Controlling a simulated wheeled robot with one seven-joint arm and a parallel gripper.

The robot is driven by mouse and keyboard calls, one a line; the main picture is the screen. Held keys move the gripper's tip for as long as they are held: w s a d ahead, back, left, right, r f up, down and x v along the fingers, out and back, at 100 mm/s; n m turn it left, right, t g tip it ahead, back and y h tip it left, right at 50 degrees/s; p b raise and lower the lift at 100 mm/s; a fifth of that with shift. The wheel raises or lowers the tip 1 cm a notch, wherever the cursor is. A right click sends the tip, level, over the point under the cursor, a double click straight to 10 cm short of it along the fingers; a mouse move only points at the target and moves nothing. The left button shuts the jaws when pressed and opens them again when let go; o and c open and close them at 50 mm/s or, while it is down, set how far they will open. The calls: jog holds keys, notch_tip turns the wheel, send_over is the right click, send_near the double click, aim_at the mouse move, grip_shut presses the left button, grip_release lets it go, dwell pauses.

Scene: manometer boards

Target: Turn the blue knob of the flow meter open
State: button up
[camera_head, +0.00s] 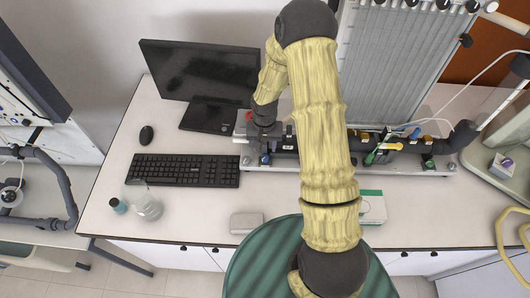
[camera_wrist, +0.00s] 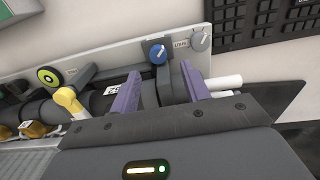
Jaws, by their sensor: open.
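The blue knob (camera_wrist: 157,52) sits on a dark block on the light base plate of the pipe assembly. In the head view a small blue knob (camera_head: 265,159) shows at the left front of the assembly. My gripper (camera_wrist: 160,69) is open, with its two purple fingers apart. In the wrist view the knob appears between and just beyond the fingertips; the fingers do not appear to touch it.
A grey knob (camera_wrist: 198,42) stands beside the blue one. A yellow handle (camera_wrist: 66,98) and a yellow-green round knob (camera_wrist: 48,75) are left of the fingers. The keyboard (camera_head: 183,170), monitor (camera_head: 200,70) and flask (camera_head: 148,208) are left on the desk. A tall tube board (camera_head: 392,60) stands behind.

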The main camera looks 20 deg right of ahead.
aim_at(265, 157)
jog(key=shift+s+d+f+p, duration=0.1)
jog(key=shift+f+p, duration=0.3)
jog(key=shift+f, duration=1.1)
jog(key=shift+s+f+p, duration=0.1)
jog(key=shift+f+p, duration=0.3)
jog(key=shift+f, duration=1.05)
jog(key=shift+c, duration=0.3)
